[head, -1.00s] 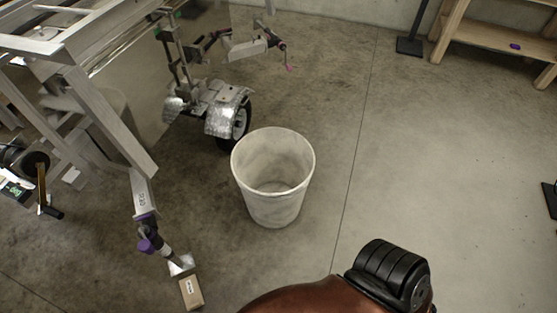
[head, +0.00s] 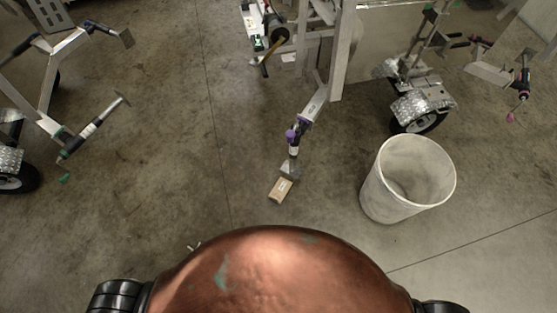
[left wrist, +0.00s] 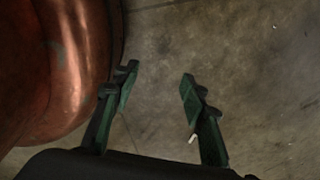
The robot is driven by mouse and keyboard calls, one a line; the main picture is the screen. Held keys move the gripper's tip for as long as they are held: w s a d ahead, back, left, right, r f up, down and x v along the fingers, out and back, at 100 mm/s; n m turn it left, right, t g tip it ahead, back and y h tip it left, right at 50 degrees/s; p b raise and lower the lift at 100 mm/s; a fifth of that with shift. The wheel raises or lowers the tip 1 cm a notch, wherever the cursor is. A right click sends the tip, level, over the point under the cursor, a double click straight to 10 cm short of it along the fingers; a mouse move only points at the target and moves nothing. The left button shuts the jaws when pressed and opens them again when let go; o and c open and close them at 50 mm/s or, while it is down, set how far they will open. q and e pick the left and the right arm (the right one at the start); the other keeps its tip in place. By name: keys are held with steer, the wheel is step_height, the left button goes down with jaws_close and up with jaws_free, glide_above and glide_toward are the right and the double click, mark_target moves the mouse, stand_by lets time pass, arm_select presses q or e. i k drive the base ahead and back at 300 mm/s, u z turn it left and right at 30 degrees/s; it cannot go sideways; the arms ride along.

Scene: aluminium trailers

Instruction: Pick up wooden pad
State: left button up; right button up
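The wooden pad (head: 280,189) is a small tan block lying on the concrete floor in the head view. It is just below the foot plate (head: 289,170) of a trailer jack (head: 292,137); I cannot tell whether the two touch. My left gripper (left wrist: 158,82) shows in the left wrist view with its two dark green fingers apart and nothing between them but floor. The pad is not visible in that view. My right gripper is not in view.
A white bin (head: 375,195) stands right of the pad. Aluminium trailers with wheels (head: 420,122) and jacks stand behind and at the left (head: 92,128). Floor left of the pad is clear.

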mark_target(280, 193)
steer(key=u, duration=0.1)
steer(key=k, duration=0.9)
steer(key=u, duration=0.9)
steer(key=i, duration=1.35)
steer(key=z, duration=0.5)
steer(key=i, duration=0.4)
steer(key=z, duration=0.55)
